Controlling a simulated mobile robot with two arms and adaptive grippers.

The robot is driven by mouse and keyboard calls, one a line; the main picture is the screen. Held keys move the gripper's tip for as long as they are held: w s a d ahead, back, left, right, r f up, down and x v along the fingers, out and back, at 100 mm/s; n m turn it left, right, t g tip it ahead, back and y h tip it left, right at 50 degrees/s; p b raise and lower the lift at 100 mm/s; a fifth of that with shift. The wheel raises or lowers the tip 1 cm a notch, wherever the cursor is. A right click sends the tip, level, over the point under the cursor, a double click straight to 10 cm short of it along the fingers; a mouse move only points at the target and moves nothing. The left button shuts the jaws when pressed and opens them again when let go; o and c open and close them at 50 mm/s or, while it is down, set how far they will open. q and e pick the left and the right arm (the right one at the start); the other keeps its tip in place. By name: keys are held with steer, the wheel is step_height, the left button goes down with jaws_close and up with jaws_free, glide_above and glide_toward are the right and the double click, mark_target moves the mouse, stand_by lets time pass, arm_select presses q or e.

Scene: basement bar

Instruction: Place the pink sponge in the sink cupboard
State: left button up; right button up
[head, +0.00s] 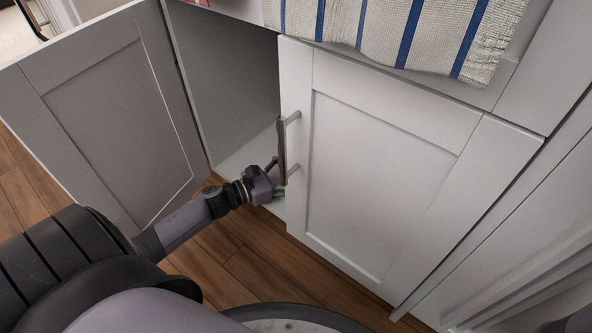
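The sink cupboard has its left door (110,105) swung wide open. Its right door (385,170) covers the right half; I cannot tell whether it is fully shut. Part of the interior (235,75) and the pale cupboard floor (248,155) show and look empty. My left gripper (277,180) is at the lower end of the right door's upright handle (281,145), at the door's left edge. Its fingers are partly hidden, and I cannot tell whether they grip or touch the handle. No pink sponge can be made out. My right gripper is out of view.
A striped towel (400,35) hangs above the right door. A small reddish sliver (197,2) shows at the top edge, too cropped to identify. Wooden floor (245,260) lies in front. White cabinet panels (540,220) continue to the right.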

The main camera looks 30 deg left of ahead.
arm_select(q)
steer(key=shift+f+b, duration=0.3)
steer(key=shift+f, duration=0.1)
steer(key=o, duration=0.7)
steer(key=shift+f, duration=0.1)
steer(key=shift+r+p, duration=0.35)
steer(key=shift+p, duration=0.1)
steer(key=shift+r+p, duration=0.45)
steer(key=shift+r, duration=0.05)
steer(key=p+v, duration=0.5)
steer(key=v, duration=0.6)
steer(key=shift+s+a, duration=0.15)
steer(key=shift+s, duration=0.05)
steer(key=shift+s+a+f+p, duration=0.1)
steer(key=shift+s+a+p, duration=0.05)
steer(key=shift+s+p, duration=0.15)
